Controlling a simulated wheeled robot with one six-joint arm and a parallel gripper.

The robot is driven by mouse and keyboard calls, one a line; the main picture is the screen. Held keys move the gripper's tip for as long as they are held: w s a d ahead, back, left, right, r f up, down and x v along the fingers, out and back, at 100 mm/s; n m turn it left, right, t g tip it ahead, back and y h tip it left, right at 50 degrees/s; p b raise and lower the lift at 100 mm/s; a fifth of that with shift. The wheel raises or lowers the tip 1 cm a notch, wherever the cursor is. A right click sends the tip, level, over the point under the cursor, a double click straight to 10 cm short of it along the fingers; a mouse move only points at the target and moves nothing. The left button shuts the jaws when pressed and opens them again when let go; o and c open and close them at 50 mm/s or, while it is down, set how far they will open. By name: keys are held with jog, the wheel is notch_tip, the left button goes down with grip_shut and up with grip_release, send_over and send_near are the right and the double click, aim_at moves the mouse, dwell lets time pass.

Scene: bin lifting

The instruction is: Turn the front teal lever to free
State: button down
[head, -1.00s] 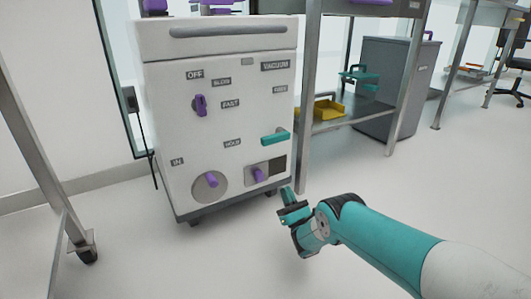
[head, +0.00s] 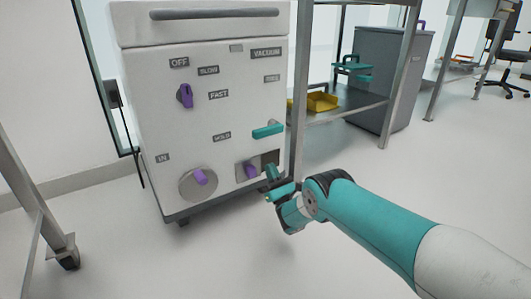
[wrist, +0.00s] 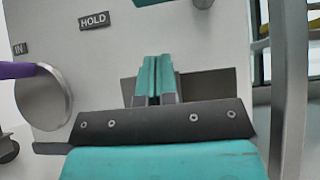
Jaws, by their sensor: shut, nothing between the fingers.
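The teal lever (head: 268,131) is a short horizontal bar on the front of the white machine (head: 225,65), at the right side, right of and slightly above the HOLD label (head: 222,137). In the wrist view part of a teal bar (wrist: 150,2) shows at the top edge, cut off, beside a grey round hub (wrist: 203,3). My gripper (head: 270,173) is low in front of the machine's lower right corner, below the lever and apart from it. In the wrist view its teal fingers (wrist: 154,78) are together, with nothing between them.
A purple knob (head: 185,96) sits at the upper left of the panel, a purple handle on a round disc (head: 198,183) at the lower left, and a purple slider (head: 250,171) near my gripper. A metal rack post (head: 299,90) stands close on the right. A yellow tray (head: 322,101) lies on its shelf.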

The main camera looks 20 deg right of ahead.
aim_at(266, 129)
jog(key=w+r+b, duration=0.3)
jog(key=r+b, duration=0.1)
jog(key=r, duration=0.3)
jog(key=shift+a+r, duration=0.15)
jog(key=shift+a, duration=0.3)
jog(key=shift+w+a+h, duration=0.1)
jog(key=shift+a+h, duration=0.1)
jog(key=shift+h, duration=0.1)
